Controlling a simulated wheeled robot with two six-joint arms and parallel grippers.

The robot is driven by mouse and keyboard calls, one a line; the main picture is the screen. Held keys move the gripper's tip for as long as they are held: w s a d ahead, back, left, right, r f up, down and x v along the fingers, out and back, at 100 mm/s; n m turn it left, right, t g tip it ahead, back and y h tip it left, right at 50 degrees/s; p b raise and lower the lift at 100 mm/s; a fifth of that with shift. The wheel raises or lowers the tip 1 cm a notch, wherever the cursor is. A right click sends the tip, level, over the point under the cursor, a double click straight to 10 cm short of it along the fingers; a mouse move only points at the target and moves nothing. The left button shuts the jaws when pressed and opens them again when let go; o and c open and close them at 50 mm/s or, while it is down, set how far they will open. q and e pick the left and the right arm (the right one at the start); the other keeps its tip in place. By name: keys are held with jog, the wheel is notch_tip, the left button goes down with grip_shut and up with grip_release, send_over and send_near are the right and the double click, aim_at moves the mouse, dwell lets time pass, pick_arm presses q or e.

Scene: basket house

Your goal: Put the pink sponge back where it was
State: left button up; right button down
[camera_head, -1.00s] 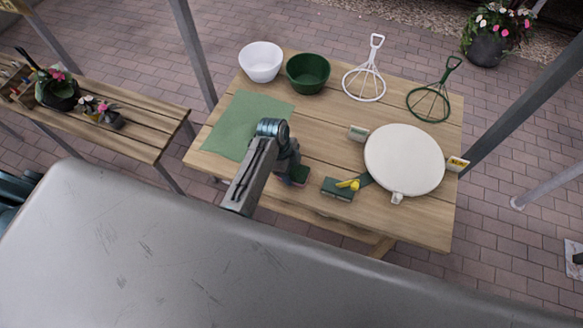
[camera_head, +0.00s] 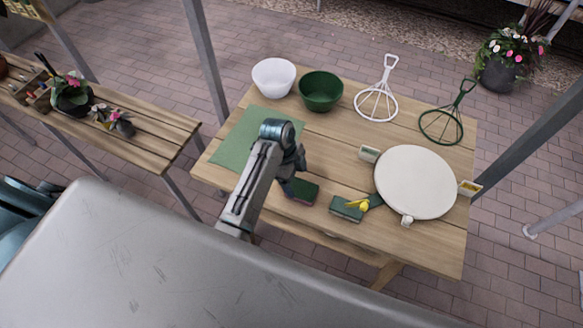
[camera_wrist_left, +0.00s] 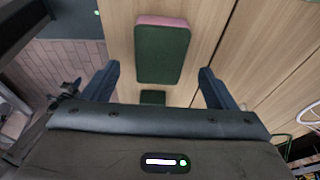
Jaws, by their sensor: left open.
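The pink sponge (camera_head: 304,192) lies on the wooden table near its front edge, its dark green side up, with a thin pink edge showing. In the left wrist view the sponge (camera_wrist_left: 162,54) lies ahead of the fingers, pink along its far edge. My left gripper (camera_head: 287,182) is just left of the sponge in the head view, partly hidden behind its own arm. In the wrist view my left gripper (camera_wrist_left: 158,72) is open, its fingers apart on either side of the sponge's near end, with nothing held. My right gripper is not in view.
A green sponge (camera_head: 340,208) with a yellow item (camera_head: 358,205) lies to the right, beside a round white board (camera_head: 414,182). A green mat (camera_head: 232,148), white bowl (camera_head: 273,77), green bowl (camera_head: 320,90) and two wire stands are farther back. Mid-table is clear.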

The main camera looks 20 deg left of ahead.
pick_arm(q)
jog(key=b+v, duration=0.1)
jog(key=v, duration=0.5)
jog(key=shift+r+b, duration=0.35)
jog(key=shift+r, duration=0.05)
jog(key=shift+a, duration=0.1)
